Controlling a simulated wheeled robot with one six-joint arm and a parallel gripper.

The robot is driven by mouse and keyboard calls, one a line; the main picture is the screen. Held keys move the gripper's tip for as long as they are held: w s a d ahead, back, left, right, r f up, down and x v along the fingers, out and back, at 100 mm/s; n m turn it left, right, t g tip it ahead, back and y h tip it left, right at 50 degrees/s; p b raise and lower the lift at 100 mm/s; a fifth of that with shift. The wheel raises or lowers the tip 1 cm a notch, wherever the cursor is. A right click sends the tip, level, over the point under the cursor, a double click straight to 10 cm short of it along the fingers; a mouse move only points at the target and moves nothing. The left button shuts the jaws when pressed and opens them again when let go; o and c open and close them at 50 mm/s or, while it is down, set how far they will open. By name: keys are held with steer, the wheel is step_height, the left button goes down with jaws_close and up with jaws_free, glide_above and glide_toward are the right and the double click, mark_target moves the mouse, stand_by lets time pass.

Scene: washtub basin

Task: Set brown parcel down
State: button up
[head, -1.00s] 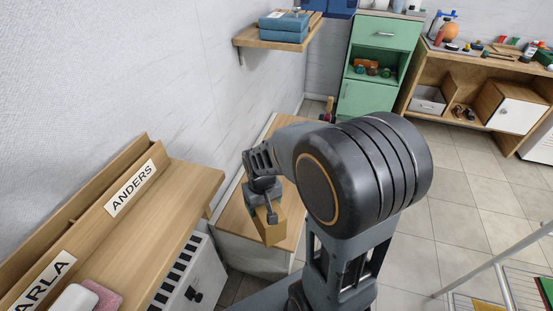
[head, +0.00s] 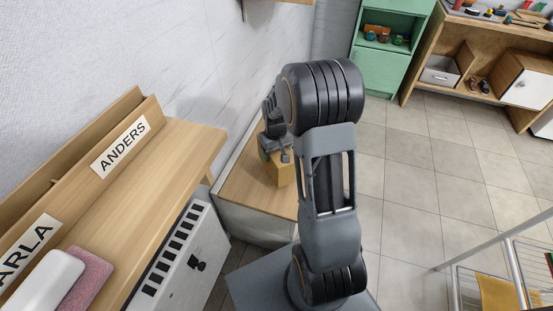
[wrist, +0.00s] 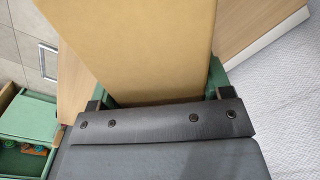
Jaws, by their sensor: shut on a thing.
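The brown parcel (head: 284,173) is a plain tan box. My gripper (head: 276,152) is shut on its upper part and points down with it. In the head view the parcel is over the low wooden-topped cabinet (head: 238,188) by the wall. Whether its underside touches the top I cannot tell. In the wrist view the parcel (wrist: 140,45) fills the middle between my gripper's fingers (wrist: 158,97), and its far end runs out of the picture. My arm hides the right part of the cabinet top.
A wooden shelf with name labels, one reading ANDERS (head: 121,147), stands at the left, with a pink and white item (head: 62,281) on it. A white slotted box (head: 182,262) is below. A green cabinet (head: 391,70) stands behind.

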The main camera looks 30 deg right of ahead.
steer(key=shift+w+d+f, duration=0.1)
steer(key=shift+w+f, duration=0.05)
steer(key=shift+f, duration=0.15)
steer(key=shift+w+d+f+b, duration=0.15)
steer(key=shift+f+b, duration=0.5)
steer(key=shift+f, duration=1)
steer(key=shift+f, duration=0.15)
steer(key=o, duration=1.2)
